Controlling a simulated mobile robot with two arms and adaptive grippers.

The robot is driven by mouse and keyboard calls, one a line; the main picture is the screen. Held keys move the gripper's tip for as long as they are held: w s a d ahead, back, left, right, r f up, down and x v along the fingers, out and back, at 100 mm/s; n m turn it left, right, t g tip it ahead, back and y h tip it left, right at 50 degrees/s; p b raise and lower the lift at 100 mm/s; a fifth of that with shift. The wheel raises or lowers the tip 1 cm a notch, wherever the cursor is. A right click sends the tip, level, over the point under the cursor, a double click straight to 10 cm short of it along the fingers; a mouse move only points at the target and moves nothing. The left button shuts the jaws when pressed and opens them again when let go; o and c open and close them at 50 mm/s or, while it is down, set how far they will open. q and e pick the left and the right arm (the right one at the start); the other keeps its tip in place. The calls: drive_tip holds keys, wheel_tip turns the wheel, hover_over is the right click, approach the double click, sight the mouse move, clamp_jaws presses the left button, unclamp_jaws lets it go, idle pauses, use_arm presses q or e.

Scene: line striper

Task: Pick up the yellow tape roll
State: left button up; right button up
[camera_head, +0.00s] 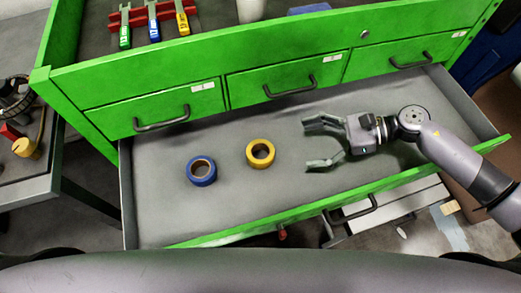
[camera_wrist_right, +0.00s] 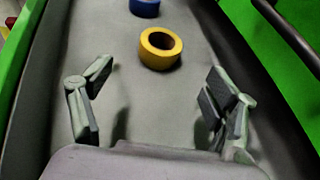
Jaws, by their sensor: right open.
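A yellow tape roll (camera_head: 250,159) lies flat in the open grey drawer (camera_head: 150,215), near its middle. My right gripper (camera_head: 312,146) reaches in from the right, open and empty, with its fingers pointing left toward the roll and a gap between them. In the right wrist view the yellow tape roll (camera_wrist_right: 148,57) lies beyond the fingertips, between the lines of the two open fingers (camera_wrist_right: 158,78). A blue tape roll (camera_head: 192,177) lies left of the yellow one; part of it (camera_wrist_right: 145,8) shows at the top of the wrist view. My left gripper is not in view.
The drawer's green front rim (camera_head: 290,213) runs along the near side. Closed green drawers with a dark handle (camera_head: 290,88) stand above the back. Several colored-handled tools (camera_head: 153,22) lie on top. The drawer floor around the rolls is clear.

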drive_tip(key=p, duration=0.2)
approach(251, 153)
drive_tip(key=shift+x, duration=1)
drive_tip(key=p+x, duration=0.1)
drive_tip(key=x, duration=0.3)
drive_tip(key=shift+f, duration=0.25)
drive_tip(key=shift+w+a+f, duration=0.1)
drive_tip(key=shift+a+f, duration=0.15)
drive_tip(key=shift+a, duration=0.15)
drive_tip(key=c, duration=1.3)
drive_tip(key=shift+r, duration=0.1)
